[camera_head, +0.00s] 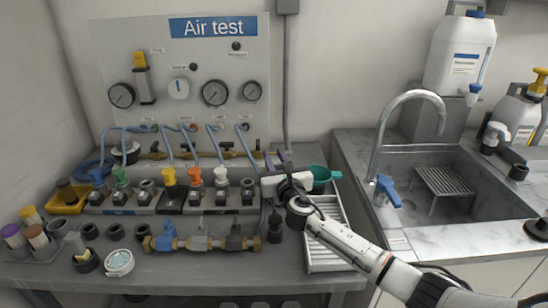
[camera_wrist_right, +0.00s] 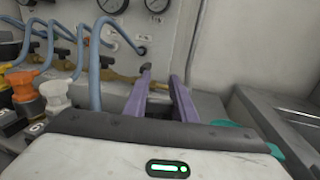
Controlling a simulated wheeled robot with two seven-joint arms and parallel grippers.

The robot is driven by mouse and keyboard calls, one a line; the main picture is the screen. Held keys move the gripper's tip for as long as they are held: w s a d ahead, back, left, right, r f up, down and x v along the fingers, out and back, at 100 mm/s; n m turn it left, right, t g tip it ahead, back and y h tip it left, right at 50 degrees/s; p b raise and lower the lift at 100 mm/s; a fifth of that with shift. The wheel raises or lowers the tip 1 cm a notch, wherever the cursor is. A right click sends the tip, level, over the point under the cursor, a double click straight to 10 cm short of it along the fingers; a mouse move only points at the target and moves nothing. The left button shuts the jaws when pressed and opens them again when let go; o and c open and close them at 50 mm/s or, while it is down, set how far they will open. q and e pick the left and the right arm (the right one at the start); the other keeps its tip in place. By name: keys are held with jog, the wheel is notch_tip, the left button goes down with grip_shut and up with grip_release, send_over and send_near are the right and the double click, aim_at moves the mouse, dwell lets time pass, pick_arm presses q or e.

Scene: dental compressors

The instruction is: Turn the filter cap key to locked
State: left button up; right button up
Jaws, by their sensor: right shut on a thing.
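My right gripper (camera_head: 277,158) reaches in from the lower right to the back of the bench, at the right end of the brass pipe line. Its two purple fingers also show in the right wrist view (camera_wrist_right: 161,76), a short gap apart, pointing at the wall panel. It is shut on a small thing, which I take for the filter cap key. The key is almost wholly hidden, so I cannot tell its turn angle or any locked mark. My left gripper is not in view.
A row of numbered blocks with coloured fittings (camera_head: 195,178) stands left of my arm, with blue hoses above. A green cup (camera_head: 322,174) and a white ribbed tray (camera_head: 325,255) are close to my right gripper. The sink (camera_head: 450,205) is at the right.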

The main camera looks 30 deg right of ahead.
aim_at(279, 166)
dwell(0.9)
jog(key=o, duration=1.1)
jog(key=shift+c, duration=0.2)
jog(key=v, duration=1)
jog(key=shift+s+p, duration=0.2)
jog(key=shift+p, duration=0.2)
jog(key=shift+c, duration=0.5)
